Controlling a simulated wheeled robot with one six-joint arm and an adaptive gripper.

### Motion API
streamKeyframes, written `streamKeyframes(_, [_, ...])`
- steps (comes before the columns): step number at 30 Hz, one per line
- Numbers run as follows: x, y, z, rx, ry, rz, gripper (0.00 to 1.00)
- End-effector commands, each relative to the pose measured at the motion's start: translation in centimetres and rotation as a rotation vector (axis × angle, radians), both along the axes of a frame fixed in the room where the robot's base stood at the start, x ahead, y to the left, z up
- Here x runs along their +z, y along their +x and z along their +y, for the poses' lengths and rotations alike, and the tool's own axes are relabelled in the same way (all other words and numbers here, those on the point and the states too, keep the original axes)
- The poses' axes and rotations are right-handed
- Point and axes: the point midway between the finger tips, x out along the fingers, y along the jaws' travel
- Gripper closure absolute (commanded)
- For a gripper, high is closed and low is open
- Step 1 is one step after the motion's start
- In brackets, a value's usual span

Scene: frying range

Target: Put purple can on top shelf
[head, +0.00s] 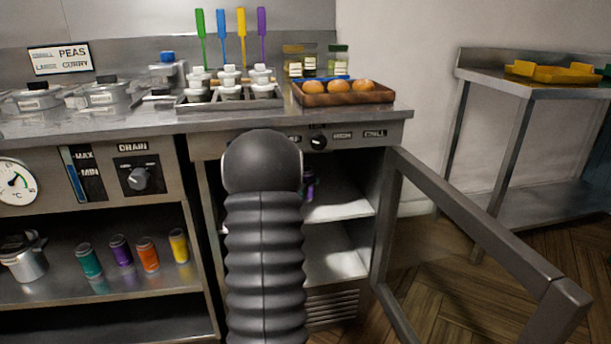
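A purple can (121,251) stands upright on the open shelf at the lower left, between a teal can (89,260) and an orange can (147,254). A cabinet with an open door is at the centre; its top shelf (340,205) shows partly to the right of my arm. A small dark and purple thing (309,186) shows above that shelf, just beside my arm; what it is, and whether it touches the shelf, I cannot tell. My dark ribbed arm covers the cabinet's left part. My gripper cannot be made out behind it.
A yellow can (179,245) and a metal pot (24,256) share the left shelf. The open door frame (470,225) juts out at the right. The counter holds a wooden tray (343,98) of round orange-brown items. A side table (530,90) bears yellow trays.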

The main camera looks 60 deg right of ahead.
Motion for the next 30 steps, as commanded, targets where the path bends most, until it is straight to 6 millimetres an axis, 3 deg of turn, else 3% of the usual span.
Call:
streamKeyframes(13, [0.6,0.0,0.0,0.0,0.001,0.0,0.22])
streamKeyframes(30, [0.3,-1.2,10.2,0.001,-0.001,0.0,0.22])
